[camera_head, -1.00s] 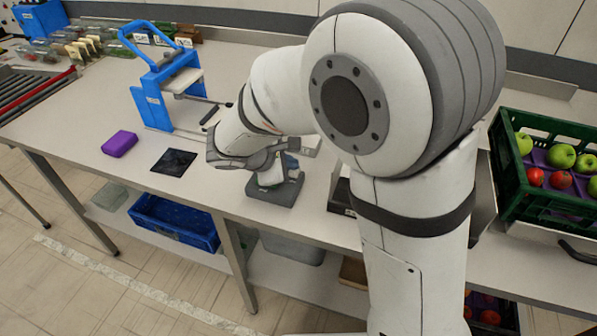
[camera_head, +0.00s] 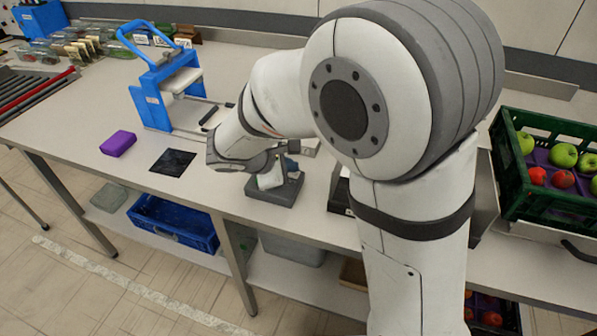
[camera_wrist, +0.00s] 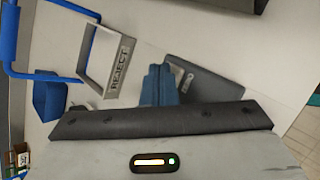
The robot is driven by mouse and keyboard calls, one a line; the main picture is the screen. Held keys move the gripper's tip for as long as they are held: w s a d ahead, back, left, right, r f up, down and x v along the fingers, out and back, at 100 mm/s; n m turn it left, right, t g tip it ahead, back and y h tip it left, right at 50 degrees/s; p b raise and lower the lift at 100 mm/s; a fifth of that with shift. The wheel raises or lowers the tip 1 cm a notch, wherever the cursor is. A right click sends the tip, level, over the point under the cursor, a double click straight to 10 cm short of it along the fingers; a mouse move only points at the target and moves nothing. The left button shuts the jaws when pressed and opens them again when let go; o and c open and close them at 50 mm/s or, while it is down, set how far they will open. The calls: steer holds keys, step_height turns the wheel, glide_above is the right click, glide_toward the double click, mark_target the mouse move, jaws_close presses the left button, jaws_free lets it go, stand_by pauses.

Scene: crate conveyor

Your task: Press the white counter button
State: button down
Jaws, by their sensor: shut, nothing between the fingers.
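A dark grey counter unit (camera_head: 274,194) stands near the front edge of the worktop in the head view, partly covered by my wrist. The wrist view shows its dark grey top (camera_wrist: 210,80) with a small pale label or display, just right of my fingers. The white button cannot be made out; my gripper may hide it. My gripper (camera_wrist: 160,72) shows as two blue fingers, shut together and empty, pointing down over the left part of the unit. I cannot tell whether the fingertips touch it.
A blue-handled device (camera_head: 152,100) stands left of my arm. A purple block (camera_head: 118,143) and black square (camera_head: 173,162) lie on the worktop. A metal frame marked REJECT (camera_wrist: 112,82) is left of my fingers. A green crate (camera_head: 545,205) of fruit is at right.

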mark_target(290, 174)
steer(key=shift+r, duration=0.1)
steer(key=shift+r+p, duration=0.65)
steer(key=shift+r, duration=0.2)
steer(key=shift+r+p, duration=1.9)
steer(key=shift+r, duration=0.65)
steer(key=shift+w, duration=0.1)
